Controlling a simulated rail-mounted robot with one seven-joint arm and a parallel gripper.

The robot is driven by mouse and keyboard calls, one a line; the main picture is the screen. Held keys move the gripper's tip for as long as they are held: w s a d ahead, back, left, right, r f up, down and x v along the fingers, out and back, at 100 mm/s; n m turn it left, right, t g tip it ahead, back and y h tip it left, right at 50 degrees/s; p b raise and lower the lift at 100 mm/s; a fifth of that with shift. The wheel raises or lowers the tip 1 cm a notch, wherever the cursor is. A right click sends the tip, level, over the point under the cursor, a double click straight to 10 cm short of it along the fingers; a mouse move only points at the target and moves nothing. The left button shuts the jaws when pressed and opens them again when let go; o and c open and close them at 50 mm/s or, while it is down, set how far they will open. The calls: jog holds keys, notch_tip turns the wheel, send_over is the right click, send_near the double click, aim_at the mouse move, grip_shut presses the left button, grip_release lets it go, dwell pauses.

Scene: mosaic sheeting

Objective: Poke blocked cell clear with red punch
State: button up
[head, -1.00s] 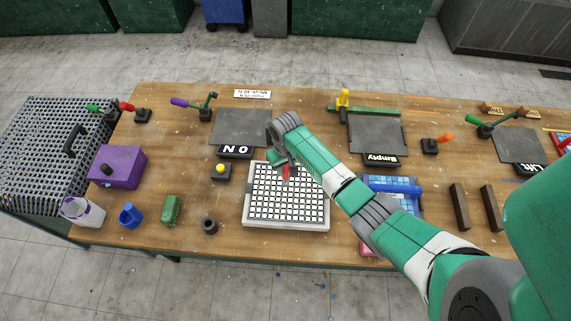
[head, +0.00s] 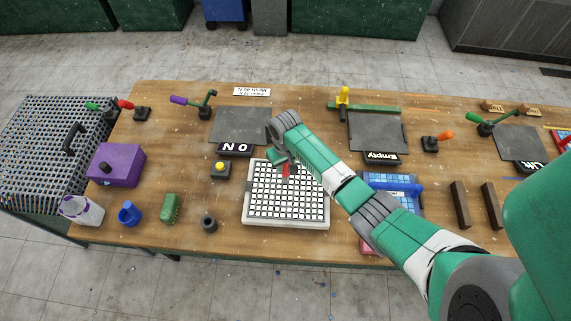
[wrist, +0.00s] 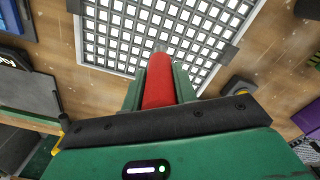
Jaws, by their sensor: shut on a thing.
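The red punch (wrist: 158,88) is held between the fingers of my gripper (wrist: 160,85), its metal tip pointing at the white grid in the wrist view. It also shows as a small red piece in the head view (head: 287,170), over the upper part of the grid. My gripper (head: 284,163) is shut on the punch above the grid. The white mosaic grid (head: 246,222) lies on the bench with many white cells and dark lines; it also fills the top of the wrist view (wrist: 120,68). I cannot tell which cell is blocked or whether the tip touches the grid.
A yellow-button box (head: 220,170), green brush (head: 171,208), dark round holder (head: 209,222), blue cup (head: 130,213) and purple box (head: 116,166) stand left of the grid. A blue tile tray (head: 407,182) with a blue roller lies right, partly behind my arm. Grey mats (head: 241,124) lie behind.

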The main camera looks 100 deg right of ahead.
jog(key=shift+f, duration=0.55)
dwell(1.4)
notch_tip(320, 180, up, 3)
jog(key=p, duration=0.3)
jog(key=shift+r, duration=2.1)
jog(key=shift+w, duration=0.1)
